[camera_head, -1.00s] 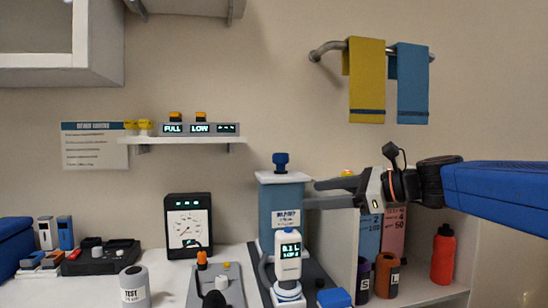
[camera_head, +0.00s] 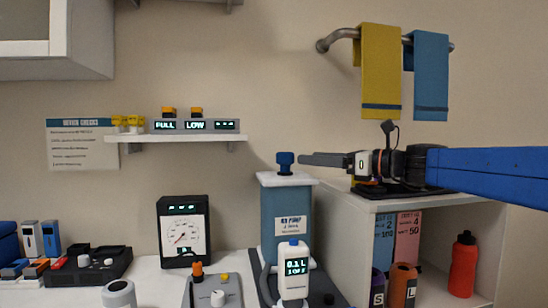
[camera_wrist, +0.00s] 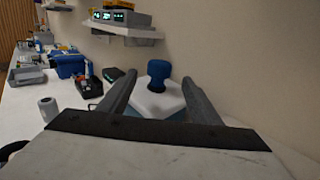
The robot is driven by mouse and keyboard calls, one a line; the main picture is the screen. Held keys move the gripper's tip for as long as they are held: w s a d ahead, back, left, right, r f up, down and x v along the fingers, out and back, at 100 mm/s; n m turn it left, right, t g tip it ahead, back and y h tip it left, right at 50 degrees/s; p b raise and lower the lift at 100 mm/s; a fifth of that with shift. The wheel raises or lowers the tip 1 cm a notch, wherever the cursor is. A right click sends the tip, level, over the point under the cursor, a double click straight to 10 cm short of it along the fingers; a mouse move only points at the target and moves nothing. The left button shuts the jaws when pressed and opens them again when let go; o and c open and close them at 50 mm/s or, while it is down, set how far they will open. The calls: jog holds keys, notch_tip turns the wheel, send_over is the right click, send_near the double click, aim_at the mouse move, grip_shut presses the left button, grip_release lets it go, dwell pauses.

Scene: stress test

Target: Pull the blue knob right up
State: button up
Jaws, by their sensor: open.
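The blue knob (camera_head: 285,162) stands upright on the white top (camera_head: 285,180) of the blue-grey pump (camera_head: 290,215). It sits low, close to the top. My gripper (camera_head: 302,158) comes in level from the right at knob height, its tips just short of the knob in the head view. In the wrist view the blue knob (camera_wrist: 158,74) stands ahead of my gripper (camera_wrist: 152,80), between the lines of its two spread fingers. The gripper is open and empty; I see no contact with the knob.
A cabinet (camera_head: 350,196) stands right of the pump under my arm, with bottles inside. A shelf (camera_head: 180,137) with small displays hangs at the left. A gauge (camera_head: 184,232) stands left of the pump. Towels (camera_head: 381,75) hang above. Air around the knob is clear.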

jog(key=x, duration=1.3)
jog(key=shift+w+a, duration=0.1)
jog(key=shift+a, duration=0.2)
grip_shut()
notch_tip(320, 180, up, 20)
